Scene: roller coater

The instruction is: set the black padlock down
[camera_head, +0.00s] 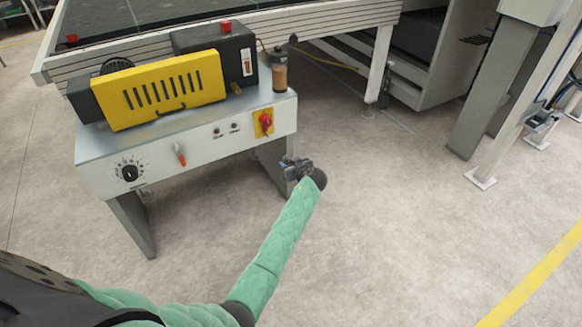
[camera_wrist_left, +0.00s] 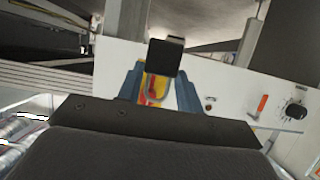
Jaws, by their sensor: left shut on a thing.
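My left gripper (camera_head: 292,166) is in front of the right end of the white machine cabinet, low and to the right of the red switch (camera_head: 265,122) on its yellow plate. It is shut on the black padlock (camera_wrist_left: 166,57). In the left wrist view the padlock's dark square body sticks out beyond the two blue fingers, and its grey shackle lies between them. The red and yellow switch (camera_wrist_left: 153,90) shows behind the shackle, apart from the padlock. In the head view the padlock is too small to make out clearly. My right gripper is not in view.
The cabinet's grey top (camera_head: 195,130) carries a yellow slotted cover (camera_head: 160,90), a black box (camera_head: 220,52) and a brown bottle (camera_head: 279,72). An orange-red lever (camera_head: 180,154) and black dial (camera_head: 130,172) are on its front. The floor (camera_head: 410,220) to the right is clear.

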